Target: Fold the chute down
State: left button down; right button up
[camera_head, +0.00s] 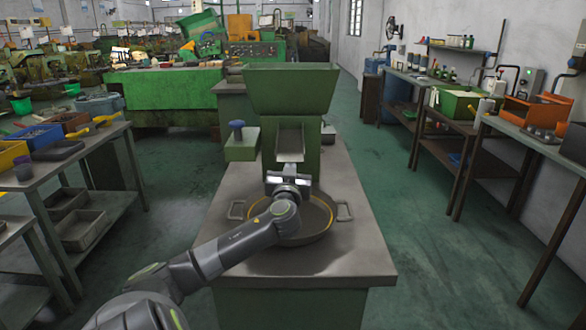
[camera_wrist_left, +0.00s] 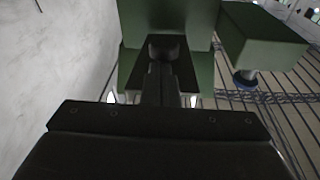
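The grey metal chute (camera_head: 290,138) sits in the front of the green machine, below its hopper (camera_head: 291,90). My left gripper (camera_head: 289,169) is just in front of the chute's lower end, above a round pan. In the left wrist view, its dark fingers (camera_wrist_left: 160,82) are close together and point at the dark chute opening (camera_wrist_left: 166,48). The fingertips overlap the chute's lower end there, so I cannot tell whether they touch it or have its edge between them. My right gripper is in neither view.
The two-handled pan (camera_head: 318,235) rests on the machine's grey table (camera_head: 352,258), under my left arm. A green box with a blue knob (camera_head: 237,130) sticks out left of the chute. Side tables stand left and right, with open green floor between.

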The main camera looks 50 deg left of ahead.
pick_arm(q)
jog(key=shift+a+r, duration=0.15)
jog(key=shift+r, duration=0.2)
notch_tip(320, 180, up, 9)
jog(key=shift+w+r+p, duration=0.1)
jog(key=shift+p, duration=0.25)
jog(key=shift+r, duration=0.1)
